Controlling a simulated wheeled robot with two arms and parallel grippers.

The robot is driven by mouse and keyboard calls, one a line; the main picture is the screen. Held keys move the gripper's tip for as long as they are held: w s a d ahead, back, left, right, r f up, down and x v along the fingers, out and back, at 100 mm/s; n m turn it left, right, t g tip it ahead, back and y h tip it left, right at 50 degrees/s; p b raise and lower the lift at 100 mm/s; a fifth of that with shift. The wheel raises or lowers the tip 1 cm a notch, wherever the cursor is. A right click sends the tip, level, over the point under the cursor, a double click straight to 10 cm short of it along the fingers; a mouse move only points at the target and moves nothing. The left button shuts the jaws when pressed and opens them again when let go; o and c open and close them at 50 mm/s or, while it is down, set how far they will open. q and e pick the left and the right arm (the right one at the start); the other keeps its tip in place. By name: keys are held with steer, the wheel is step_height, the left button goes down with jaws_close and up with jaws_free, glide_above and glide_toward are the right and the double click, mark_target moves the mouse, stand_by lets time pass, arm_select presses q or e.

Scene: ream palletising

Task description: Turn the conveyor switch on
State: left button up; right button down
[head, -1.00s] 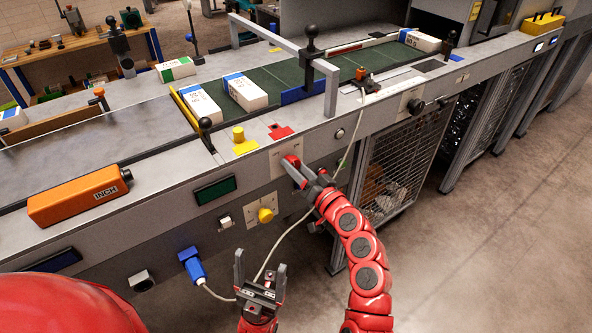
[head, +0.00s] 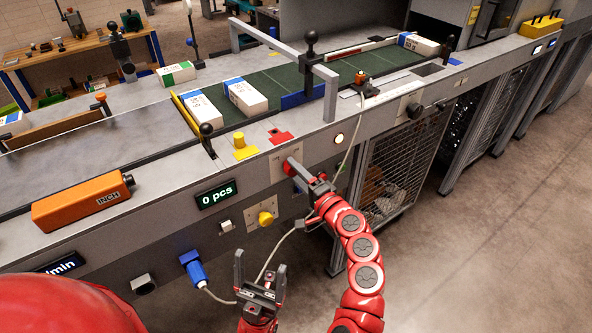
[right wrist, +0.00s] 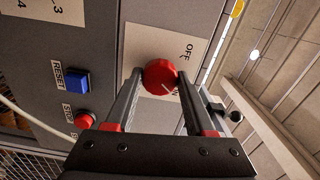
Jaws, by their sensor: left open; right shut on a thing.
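The conveyor switch is a red round knob (right wrist: 160,77) on a pale plate marked OFF and ON in the right wrist view. Its white pointer line points to the lower right, beside the partly hidden ON label. My right gripper (head: 294,170) is shut on the knob, one finger on each side. My left gripper (head: 260,262) is open and empty, low in front of the panel. The green belt (head: 285,80) carries white reams, two of them (head: 204,106) (head: 246,96) near its left end.
A lamp (head: 339,139) glows on the panel and a display (head: 216,195) reads 0 pcs. A yellow knob (head: 266,218), a blue plug (head: 193,268) and its cable are nearby. The wrist view shows a blue RESET button (right wrist: 76,81) and a red button (right wrist: 85,121).

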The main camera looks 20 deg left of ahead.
steer(key=shift+f+m, duration=0.1)
steer(key=shift+m, duration=0.4)
stand_by(0.3)
steer(key=shift+c, duration=1.3)
jaws_free()
steer(key=b+v, duration=0.3)
steer(key=v, duration=1.4)
steer(key=shift+s, duration=0.2)
steer(key=shift+d, duration=0.15)
